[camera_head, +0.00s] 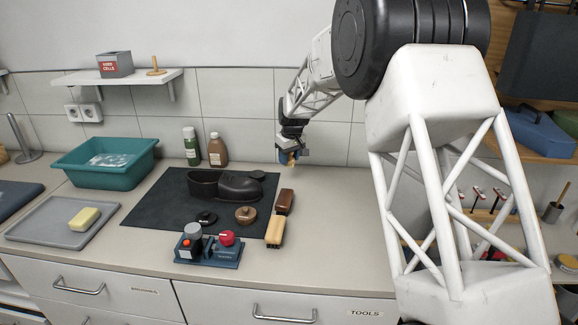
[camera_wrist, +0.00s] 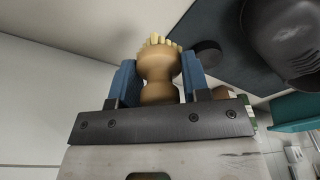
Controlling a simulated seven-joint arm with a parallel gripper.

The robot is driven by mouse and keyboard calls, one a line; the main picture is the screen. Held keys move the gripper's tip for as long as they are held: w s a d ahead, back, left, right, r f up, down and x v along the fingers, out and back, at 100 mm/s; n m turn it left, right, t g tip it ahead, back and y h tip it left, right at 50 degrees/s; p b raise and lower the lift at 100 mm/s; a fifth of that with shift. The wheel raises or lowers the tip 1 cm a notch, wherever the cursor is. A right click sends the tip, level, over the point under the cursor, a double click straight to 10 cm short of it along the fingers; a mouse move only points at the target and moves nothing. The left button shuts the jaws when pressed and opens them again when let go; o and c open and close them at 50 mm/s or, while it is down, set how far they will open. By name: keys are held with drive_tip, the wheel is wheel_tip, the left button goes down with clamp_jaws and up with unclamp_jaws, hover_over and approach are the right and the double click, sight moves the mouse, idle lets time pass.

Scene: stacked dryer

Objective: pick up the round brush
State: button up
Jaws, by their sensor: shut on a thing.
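The round brush (camera_wrist: 158,68) has a tan wooden knob-shaped handle and pale bristles at its far end. In the wrist view it sits between the two blue fingers of my gripper (camera_wrist: 158,84), which are shut on it. In the head view my gripper (camera_head: 289,157) is raised above the back of the counter, right of the dark mat, and the brush shows only as a small tan patch there. The brush appears held clear of the counter.
A dark mat (camera_head: 150,205) holds black shoes (camera_head: 240,186), a round wooden-topped item (camera_head: 245,214) and a black disc. Two brushes (camera_head: 274,231) lie at its right edge. A blue control box (camera_head: 208,250) stands in front. A teal basin (camera_head: 105,170) is left. Counter right of the brushes is clear.

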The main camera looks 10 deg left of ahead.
drive_tip(key=shift+r, duration=0.35)
idle(0.3)
drive_tip(key=shift+o, duration=0.8)
drive_tip(key=shift+c, duration=0.4)
drive_tip(key=w+a, duration=0.3)
drive_tip(key=a, duration=0.9)
drive_tip(key=shift+a+f, duration=0.2)
drive_tip(key=shift+a, duration=0.2)
drive_tip(key=shift+w+f, duration=0.1)
drive_tip(key=shift+f, duration=0.1)
drive_tip(key=shift+f, duration=2.8)
